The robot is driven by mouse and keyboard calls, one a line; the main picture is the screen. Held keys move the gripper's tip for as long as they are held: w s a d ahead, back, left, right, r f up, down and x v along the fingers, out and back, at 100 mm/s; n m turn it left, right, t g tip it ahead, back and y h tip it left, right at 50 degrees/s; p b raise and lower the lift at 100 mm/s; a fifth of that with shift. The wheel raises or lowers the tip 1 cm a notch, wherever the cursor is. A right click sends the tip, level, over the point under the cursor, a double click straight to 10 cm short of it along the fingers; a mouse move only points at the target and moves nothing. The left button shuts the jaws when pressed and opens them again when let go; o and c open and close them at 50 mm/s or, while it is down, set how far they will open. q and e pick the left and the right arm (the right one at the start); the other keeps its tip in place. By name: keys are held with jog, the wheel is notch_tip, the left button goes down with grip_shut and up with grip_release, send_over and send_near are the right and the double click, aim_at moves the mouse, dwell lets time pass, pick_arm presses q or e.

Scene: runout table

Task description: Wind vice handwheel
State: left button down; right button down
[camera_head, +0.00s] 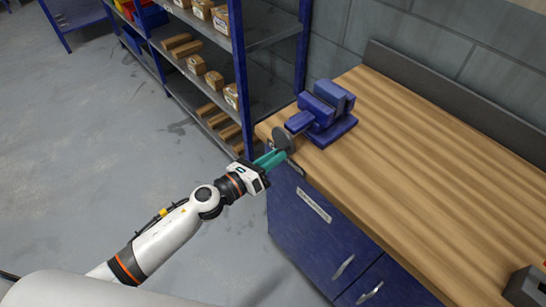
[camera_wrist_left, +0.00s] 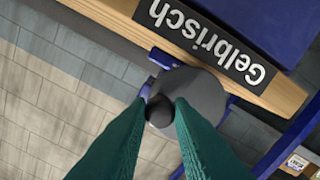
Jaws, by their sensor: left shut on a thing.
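The blue vice (camera_head: 322,112) is mounted on the left end of the wooden bench. Its grey round handwheel (camera_head: 282,139) faces left, past the bench's end edge. My left gripper (camera_head: 280,156) has its green fingers at the handwheel. In the left wrist view the handwheel (camera_wrist_left: 206,98) is a dark grey disc, and a round dark knob (camera_wrist_left: 160,112) on it sits between the tips of my left gripper (camera_wrist_left: 167,110). The fingers are shut on this knob. My right gripper is not in view.
The wooden bench top (camera_head: 430,150) is mostly clear, with a dark object (camera_head: 525,287) at its lower right. Blue cabinets (camera_head: 310,225) stand under it. A blue shelf rack (camera_head: 240,75) with boxes stands close to the left. Grey floor (camera_head: 90,150) is open at left.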

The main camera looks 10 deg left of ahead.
pick_arm(q)
jog(key=shift+a+r+n+p, duration=0.1)
jog(key=shift+r+n+p, duration=0.2)
jog(key=shift+n, duration=0.3)
jog(key=shift+r+n+p, duration=0.15)
jog(key=shift+n+p, duration=0.2)
jog(key=shift+n, duration=0.25)
jog(key=shift+w+f+n, duration=0.1)
jog(key=shift+n, duration=0.2)
jog(key=shift+a+r+n+p, duration=0.1)
jog(key=shift+r+n+p, duration=0.25)
jog(key=shift+n+p, duration=0.3)
jog(key=shift+w+r+n, duration=0.1)
jog(key=shift+n, duration=0.55)
jog(key=shift+n+p, duration=0.3)
jog(key=shift+p, duration=0.1)
jog(key=shift+a, duration=0.1)
